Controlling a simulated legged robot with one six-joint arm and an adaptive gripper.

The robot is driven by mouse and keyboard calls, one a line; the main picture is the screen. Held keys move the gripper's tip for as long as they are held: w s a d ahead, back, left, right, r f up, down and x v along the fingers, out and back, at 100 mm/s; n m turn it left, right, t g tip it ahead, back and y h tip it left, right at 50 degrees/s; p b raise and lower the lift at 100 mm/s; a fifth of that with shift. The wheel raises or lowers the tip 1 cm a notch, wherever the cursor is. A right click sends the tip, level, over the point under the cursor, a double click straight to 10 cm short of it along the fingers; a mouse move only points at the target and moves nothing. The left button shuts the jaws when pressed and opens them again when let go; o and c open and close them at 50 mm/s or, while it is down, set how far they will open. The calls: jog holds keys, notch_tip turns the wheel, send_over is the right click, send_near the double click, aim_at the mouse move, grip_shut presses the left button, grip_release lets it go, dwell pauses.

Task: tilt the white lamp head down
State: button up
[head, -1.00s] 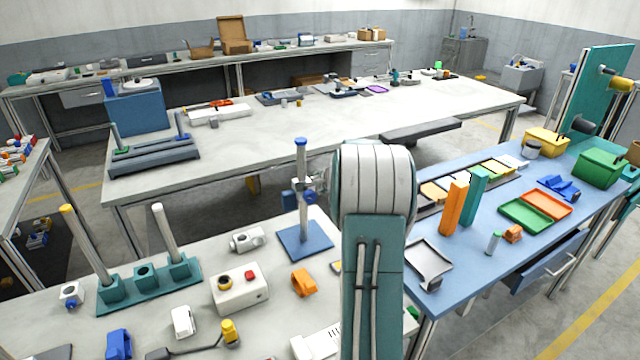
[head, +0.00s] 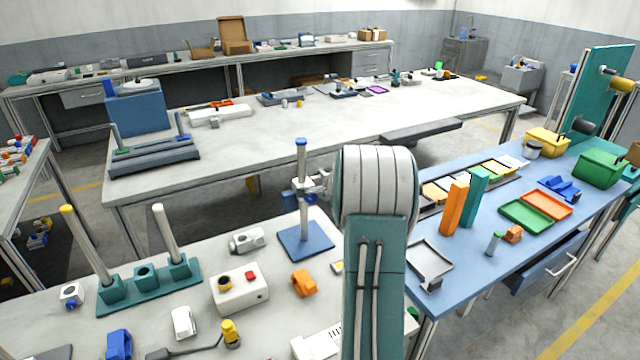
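A stand with a blue square base (head: 305,241) and a grey post with a blue cap (head: 301,142) is on the near table, just left of my arm. A small white and grey fitting with blue parts (head: 313,185) sits partway up the post and reaches right towards my arm. I cannot tell whether this fitting belongs to the lamp; no white lamp head can be clearly made out. My teal and white arm covers the space right of the post. My gripper is hidden, so its opening and any contact do not show.
On the near table are a white box with a red button (head: 240,289), an orange part (head: 304,283) and a teal base with two posts (head: 150,281). The blue table (head: 470,262) at right holds trays and upright blocks (head: 454,208).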

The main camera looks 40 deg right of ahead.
jog(key=shift+r, duration=0.15)
jog(key=shift+s+r, duration=0.25)
jog(key=shift+s, duration=0.1)
jog(key=v, duration=1.1)
jog(key=shift+f, duration=0.15)
